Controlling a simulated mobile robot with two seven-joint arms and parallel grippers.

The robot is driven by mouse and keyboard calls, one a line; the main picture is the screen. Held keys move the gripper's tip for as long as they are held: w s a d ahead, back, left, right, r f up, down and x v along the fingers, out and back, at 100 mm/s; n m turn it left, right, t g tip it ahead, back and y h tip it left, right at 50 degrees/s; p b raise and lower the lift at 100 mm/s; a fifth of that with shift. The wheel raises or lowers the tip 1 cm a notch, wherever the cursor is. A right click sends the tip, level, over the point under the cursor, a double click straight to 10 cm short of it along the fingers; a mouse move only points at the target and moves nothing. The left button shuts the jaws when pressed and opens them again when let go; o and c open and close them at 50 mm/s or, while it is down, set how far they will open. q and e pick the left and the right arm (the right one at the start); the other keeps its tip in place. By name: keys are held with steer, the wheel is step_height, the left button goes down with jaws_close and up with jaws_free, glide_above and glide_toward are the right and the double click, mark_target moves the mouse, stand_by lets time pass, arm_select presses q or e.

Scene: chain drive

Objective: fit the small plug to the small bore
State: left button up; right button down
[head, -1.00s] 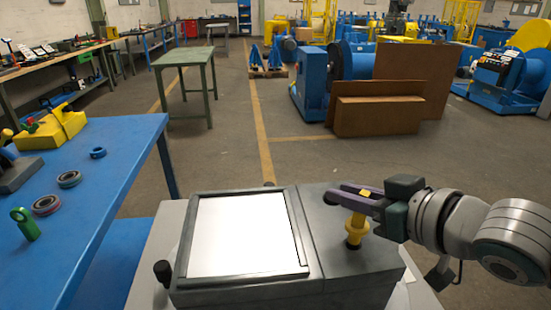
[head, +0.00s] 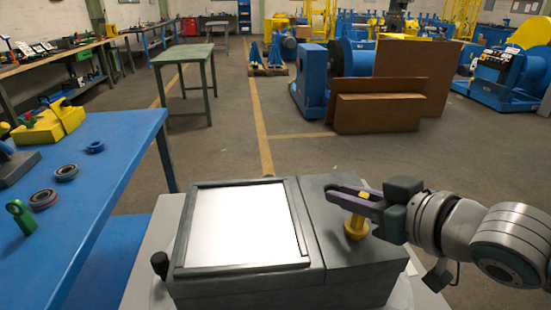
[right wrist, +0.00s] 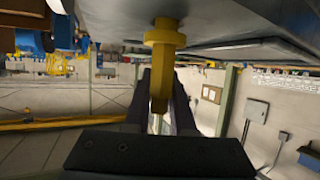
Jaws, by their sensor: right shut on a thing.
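The small plug (head: 355,228) is yellow, with a wide collar and a narrower stem. My right gripper (head: 357,196) is shut on its upper stem and holds it upright over the right part of the grey housing (head: 338,262). In the right wrist view the plug (right wrist: 164,38) runs between my fingers (right wrist: 160,100), and its narrow end meets the grey surface. The collar stands slightly off that surface. The small bore cannot be seen; the plug covers that spot, and I cannot tell how deep its end sits. My left gripper is not in view.
A white panel (head: 246,228) fills the housing's left part, with a dark knob (head: 159,262) beside it. A blue table (head: 100,195) on the left carries rings (head: 67,172), a green part (head: 22,215) and a yellow block (head: 45,124). Cardboard boxes (head: 378,112) stand behind on the floor.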

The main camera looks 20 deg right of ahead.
steer(key=shift+f+b, duration=0.3)
steer(key=shift+f, duration=0.15)
steer(key=c, duration=0.7)
jaws_free()
steer(key=p+v, duration=0.1)
steer(key=v, duration=0.9)
